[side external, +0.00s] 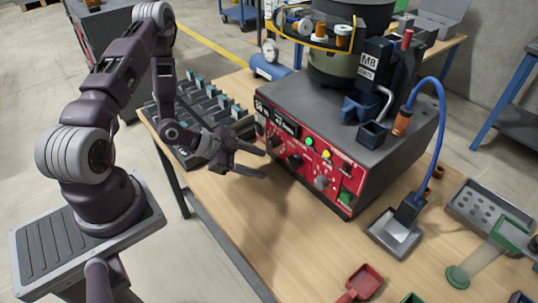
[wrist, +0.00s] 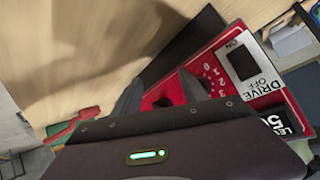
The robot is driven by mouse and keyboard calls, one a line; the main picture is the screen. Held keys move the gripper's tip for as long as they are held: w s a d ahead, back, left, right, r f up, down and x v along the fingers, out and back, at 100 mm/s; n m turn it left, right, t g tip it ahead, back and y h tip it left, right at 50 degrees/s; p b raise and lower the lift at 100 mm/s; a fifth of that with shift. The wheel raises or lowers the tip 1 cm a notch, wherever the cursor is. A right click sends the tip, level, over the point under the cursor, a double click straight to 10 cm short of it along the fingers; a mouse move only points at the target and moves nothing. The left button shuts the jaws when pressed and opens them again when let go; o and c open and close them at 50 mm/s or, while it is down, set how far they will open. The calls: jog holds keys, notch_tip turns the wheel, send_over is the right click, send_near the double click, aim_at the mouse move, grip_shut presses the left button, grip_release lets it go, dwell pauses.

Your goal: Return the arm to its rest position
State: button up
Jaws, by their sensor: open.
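My gripper (side external: 264,164) is open and empty. It hangs above the wooden bench (side external: 225,205), pointing right toward the red control panel (side external: 325,170) of the feeder. In the side view its fingertips are close to the panel's left part; whether they touch cannot be told. In the wrist view the two dark fingers of my gripper (wrist: 160,88) stand apart, with the bench and the red panel (wrist: 222,62) beyond them. That panel shows a DRIVE switch (wrist: 242,62) and a numbered dial. My arm reaches down from its pedestal at the left, with the elbow raised.
The feeder's dark housing (side external: 290,90) carries a bowl and a blue chute. A rack (side external: 207,118) with rows of small parts lies behind my gripper. A blue cable (side external: 441,120), metal tray (side external: 492,207) and red scoop (side external: 364,280) are to the right. The front bench is mostly clear.

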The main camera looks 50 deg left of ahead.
jog(key=s+a+r+n+g+y, duration=0.1)
jog(key=a+r+n+g+y, duration=0.15)
jog(key=r, duration=0.65)
jog(key=a+r+n+g+y, duration=0.1)
jog(key=r+y, duration=0.3)
jog(key=r, duration=0.5)
jog(key=s+d+r+n, duration=0.2)
jog(key=s+d+r, duration=0.1)
jog(key=s, duration=0.3)
jog(key=s+d+r+n+h, duration=0.1)
jog(key=s+d+r, duration=0.3)
jog(key=s+r, duration=0.1)
jog(key=s+d+r+n, duration=0.2)
jog(key=s+d+r, duration=0.2)
jog(key=s, duration=0.4)
jog(key=shift+n, duration=0.35)
jog(key=shift+o, duration=0.4)
jog(key=shift+g+h, duration=0.25)
